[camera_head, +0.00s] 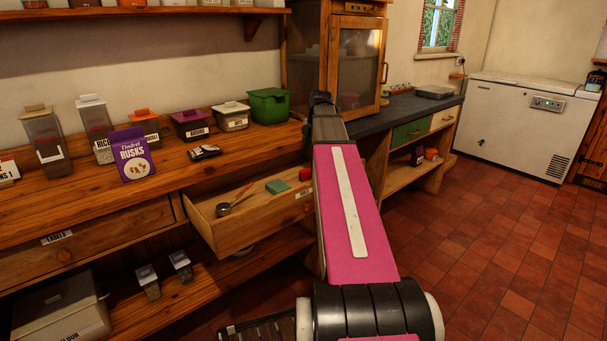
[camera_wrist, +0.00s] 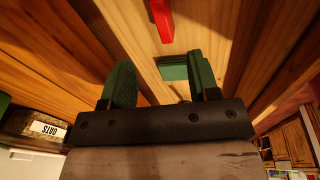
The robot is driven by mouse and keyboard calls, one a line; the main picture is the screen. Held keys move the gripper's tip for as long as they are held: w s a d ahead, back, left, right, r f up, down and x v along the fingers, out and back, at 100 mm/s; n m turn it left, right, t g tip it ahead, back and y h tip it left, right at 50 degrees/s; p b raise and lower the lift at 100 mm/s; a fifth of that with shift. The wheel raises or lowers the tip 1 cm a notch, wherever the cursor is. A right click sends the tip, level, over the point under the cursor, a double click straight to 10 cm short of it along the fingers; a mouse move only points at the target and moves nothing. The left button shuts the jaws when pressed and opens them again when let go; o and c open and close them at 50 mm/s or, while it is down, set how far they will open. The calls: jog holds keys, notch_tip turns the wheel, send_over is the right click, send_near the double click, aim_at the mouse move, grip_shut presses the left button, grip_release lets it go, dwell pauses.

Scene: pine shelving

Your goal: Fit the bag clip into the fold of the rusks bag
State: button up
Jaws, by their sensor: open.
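The purple rusks bag (camera_head: 132,160) stands upright on the wooden counter, its label facing me; whether its top is folded is too small to tell. A small red object (camera_head: 304,174) lies at the far right of the open drawer and shows as a long red piece in the wrist view (camera_wrist: 162,20). It may be the bag clip, but I cannot tell. My gripper (camera_wrist: 162,68) is open and empty above the drawer, with the red object ahead of its fingertips. A green block shows between and beyond the fingers. My arm hides the gripper in the head view.
The open drawer (camera_head: 232,232) also holds the green block (camera_head: 277,186) and a metal scoop (camera_head: 235,198). Several lidded containers line the counter's back, with a green tub (camera_head: 269,106) at right. A dark packet (camera_head: 205,152) lies near the counter's front.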

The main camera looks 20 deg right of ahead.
jog(key=f, duration=0.1)
send_over(307, 170)
jog(key=f, duration=0.4)
jog(key=shift+d+f, duration=0.1)
jog(key=shift+d, duration=0.15)
jog(key=shift+a+f, duration=0.2)
jog(key=shift+f, duration=2.55)
grip_shut()
